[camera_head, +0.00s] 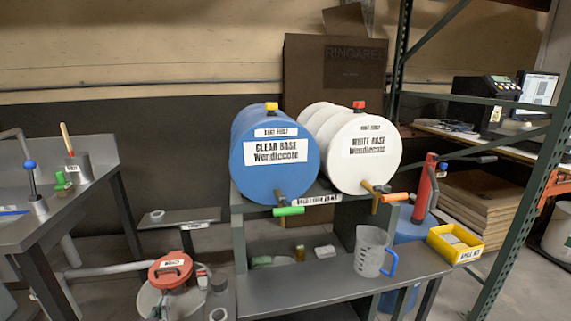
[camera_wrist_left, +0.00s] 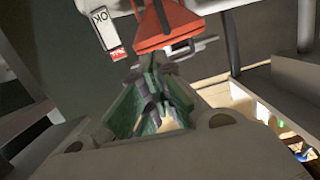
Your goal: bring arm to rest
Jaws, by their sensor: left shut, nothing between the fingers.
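My left gripper (camera_wrist_left: 152,78) shows in the left wrist view, its green-lined fingers closed together with nothing held between them. A red part with a handle (camera_wrist_left: 165,28) lies just beyond the fingertips; I cannot tell whether they touch it. In the camera_head view, a red-lidded can (camera_head: 172,270) stands at the bottom left, with dark and pale parts crowded around it. The outline of my left gripper is hard to separate there. My right gripper is not in view.
A blue drum (camera_head: 274,168) and a white drum (camera_head: 362,165) lie on a rack, taps forward. A clear jug (camera_head: 372,250) and a yellow bin (camera_head: 455,243) sit on the lower shelf (camera_head: 300,283). A workbench (camera_head: 97,160) stands at left, a green rack post (camera_head: 520,210) at right.

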